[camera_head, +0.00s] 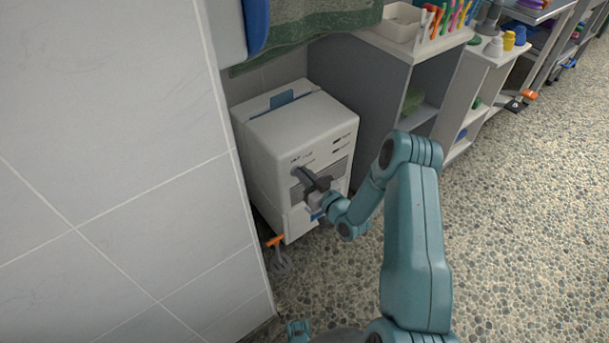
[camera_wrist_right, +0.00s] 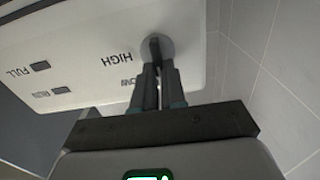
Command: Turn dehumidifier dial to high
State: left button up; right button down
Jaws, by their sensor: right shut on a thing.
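The white dehumidifier (camera_head: 300,122) stands on the floor between the tiled wall and a grey shelf unit. Its front panel also shows in the right wrist view (camera_wrist_right: 85,50), upside down, with the printed words HIGH, LOW (partly hidden) and FULL. The round grey dial (camera_wrist_right: 166,47) is on this panel. My right gripper (camera_head: 303,174) reaches the panel's upper left. In the right wrist view its fingers (camera_wrist_right: 156,72) are shut on the dial's dark grip. The fingers hide part of the dial, and I cannot tell exactly which mark it points at. My left gripper is not in view.
The tiled wall (camera_head: 110,150) is close on the left. A green towel (camera_head: 310,30) hangs above the dehumidifier.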

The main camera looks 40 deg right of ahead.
jog(key=shift+s+d+f+m+b, duration=0.1)
jog(key=shift+d+f+m+b, duration=0.3)
jog(key=shift+m, duration=2.55)
jog(key=shift+w+d+f+m+b, duration=0.15)
jog(key=shift+m+b, duration=0.5)
jog(key=shift+m, duration=2.25)
jog(key=shift+s+d+f+m+b, duration=0.2)
jog(key=shift+m+b, duration=0.3)
jog(key=shift+m, duration=2.45)
jog(key=c, duration=1.2)
grip_release()
